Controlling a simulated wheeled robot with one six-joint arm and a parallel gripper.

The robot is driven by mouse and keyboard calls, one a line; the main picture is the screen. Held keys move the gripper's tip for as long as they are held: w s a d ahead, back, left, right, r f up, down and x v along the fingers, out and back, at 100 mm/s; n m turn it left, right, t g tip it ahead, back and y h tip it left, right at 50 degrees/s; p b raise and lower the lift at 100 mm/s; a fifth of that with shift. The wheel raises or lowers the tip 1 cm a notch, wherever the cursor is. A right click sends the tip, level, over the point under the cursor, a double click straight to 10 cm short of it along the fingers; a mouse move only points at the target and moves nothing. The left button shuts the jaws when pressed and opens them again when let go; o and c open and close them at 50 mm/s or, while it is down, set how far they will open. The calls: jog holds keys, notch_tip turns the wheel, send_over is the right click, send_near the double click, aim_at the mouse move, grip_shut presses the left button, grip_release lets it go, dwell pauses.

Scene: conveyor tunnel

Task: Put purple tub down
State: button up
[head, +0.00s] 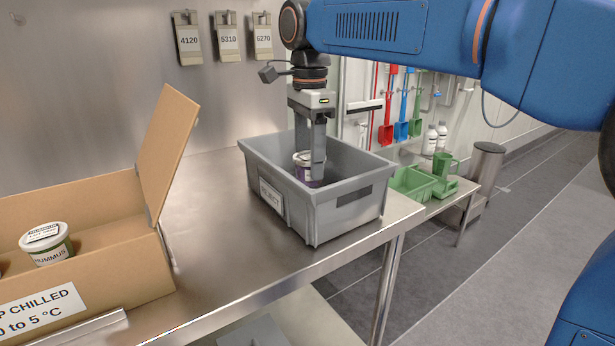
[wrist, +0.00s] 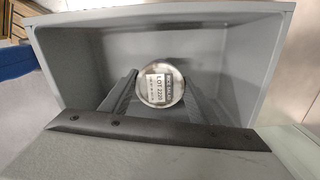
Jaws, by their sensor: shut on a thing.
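The purple tub (head: 303,172) has a white lid and is inside a grey crate (head: 345,215) on the steel table. In the wrist view the lid of the tub (wrist: 160,84) shows a printed label with a lot number. My gripper (head: 310,178) points down into the crate and is shut on the tub, with one finger on each side. The fingers of my gripper (wrist: 158,98) also show in the wrist view. The crate's front wall hides the tub's lower part, so I cannot tell whether it touches the floor. The rest of the crate (wrist: 235,80) looks empty.
An open cardboard box (head: 100,290) with a hummus tub (head: 46,243) stands at the left, its flap (head: 168,145) raised. Bare steel table (head: 215,215) lies between box and crate. Green containers (head: 415,183) stand to the right behind the crate.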

jog(key=shift+f, duration=2.05)
jog(key=shift+f, duration=0.15)
jog(key=o, duration=1.5)
notch_tip(320, 180, up, 12)
jog(key=shift+r, duration=0.15)
